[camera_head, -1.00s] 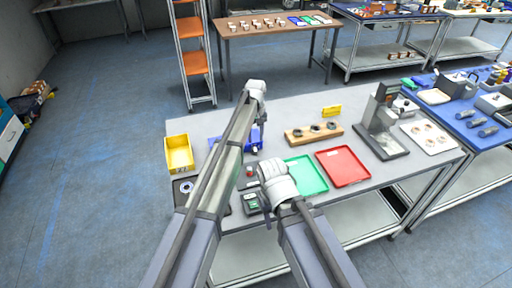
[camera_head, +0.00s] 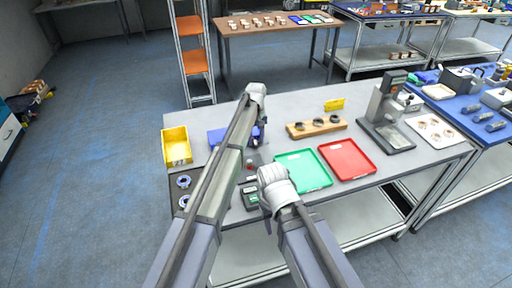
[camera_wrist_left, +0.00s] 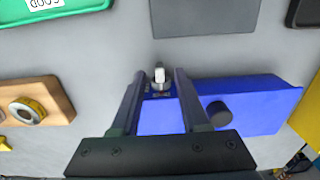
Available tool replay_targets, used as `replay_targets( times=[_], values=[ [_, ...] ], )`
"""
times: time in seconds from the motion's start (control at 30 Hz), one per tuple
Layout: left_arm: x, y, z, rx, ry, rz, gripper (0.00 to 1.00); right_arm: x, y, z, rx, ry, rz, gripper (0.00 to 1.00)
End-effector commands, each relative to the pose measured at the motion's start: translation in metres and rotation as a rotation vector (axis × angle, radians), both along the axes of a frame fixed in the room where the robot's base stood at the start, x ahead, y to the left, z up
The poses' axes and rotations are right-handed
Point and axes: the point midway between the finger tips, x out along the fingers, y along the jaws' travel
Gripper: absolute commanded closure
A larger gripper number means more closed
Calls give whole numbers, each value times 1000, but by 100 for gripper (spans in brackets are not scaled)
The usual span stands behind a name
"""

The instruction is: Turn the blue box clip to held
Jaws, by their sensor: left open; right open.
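The blue box (camera_wrist_left: 250,108) lies on the grey bench in the left wrist view, with a dark round knob on its face. A small pale clip-like part (camera_wrist_left: 160,76) stands at its edge. My left gripper (camera_wrist_left: 161,82) is open, its two dark fingers on either side of that part; I cannot tell whether they touch it. In the head view the blue box (camera_head: 216,137) is partly hidden behind my left arm. My right gripper (camera_head: 278,188) hangs over the bench's front edge, apart from the box; its fingers are mostly hidden.
A yellow bin (camera_head: 177,147) stands left of the box. A green tray (camera_head: 304,171), a red tray (camera_head: 347,161) and a wooden block with rings (camera_head: 316,127) lie to the right. A dark press (camera_head: 386,115) stands farther right.

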Motion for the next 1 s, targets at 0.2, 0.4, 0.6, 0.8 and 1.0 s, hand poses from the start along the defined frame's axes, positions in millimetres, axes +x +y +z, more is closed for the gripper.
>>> replay_targets(
  times=[0.2, 0.4, 0.6, 0.8, 1.0],
  values=[
    [0, 0, -12, 0, 0, 0, 55, 0, 0, -12, 0, 0, 0, 50],
    [0, 0, -11, 0, 0, 0, 55, 0, 0, -11, 0, 0, 0, 50],
    [0, 0, -11, 0, 0, 0, 78, 0, 0, -11, 0, 0, 0, 50],
    [0, 0, -11, 0, 0, 0, 100, 0, 0, -11, 0, 0, 0, 50],
    [0, 0, -11, 0, 0, 0, 100, 0, 0, -11, 0, 0, 0, 50]
  ],
)
